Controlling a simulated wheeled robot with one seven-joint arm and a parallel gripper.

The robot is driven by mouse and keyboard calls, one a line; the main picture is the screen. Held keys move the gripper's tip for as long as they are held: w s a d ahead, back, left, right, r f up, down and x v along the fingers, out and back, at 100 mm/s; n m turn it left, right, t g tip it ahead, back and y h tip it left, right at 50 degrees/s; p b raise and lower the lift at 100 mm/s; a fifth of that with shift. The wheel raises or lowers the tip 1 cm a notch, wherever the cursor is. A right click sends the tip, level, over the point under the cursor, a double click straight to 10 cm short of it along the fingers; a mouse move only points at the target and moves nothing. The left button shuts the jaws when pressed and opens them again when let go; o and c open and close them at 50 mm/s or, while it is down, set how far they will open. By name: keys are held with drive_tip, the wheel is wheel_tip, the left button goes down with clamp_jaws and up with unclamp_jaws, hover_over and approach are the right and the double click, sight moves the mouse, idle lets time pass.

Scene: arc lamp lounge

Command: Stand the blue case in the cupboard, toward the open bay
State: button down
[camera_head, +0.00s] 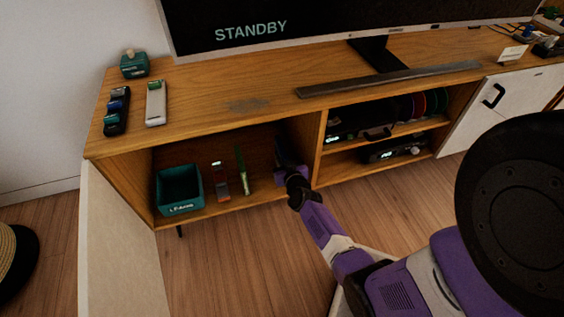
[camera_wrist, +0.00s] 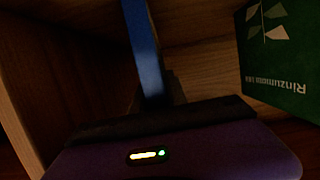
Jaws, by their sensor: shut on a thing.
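The cupboard (camera_head: 222,208) is the wooden low unit, with its left bay open at the front. My gripper (camera_head: 287,171) reaches into the right part of that bay, near the upright divider. In the wrist view my gripper (camera_wrist: 160,98) is shut on the blue case (camera_wrist: 146,45), which shows as a narrow blue strip. The fingers are mostly dark there, and the case's lower end is hidden. A green case (camera_head: 241,170) stands upright left of my gripper. A green printed face shows at the right of the wrist view (camera_wrist: 280,60), apart from the blue case.
A teal bin (camera_head: 179,190) and a red-and-grey item (camera_head: 220,181) stand farther left in the bay. The divider (camera_head: 319,150) is close on my gripper's right. Devices (camera_head: 395,150) fill the right-hand shelves. An open door panel (camera_head: 105,240) hangs at the left.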

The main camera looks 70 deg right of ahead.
drive_tip(key=shift+r, duration=0.1)
drive_tip(key=c, duration=1.3)
unclamp_jaws()
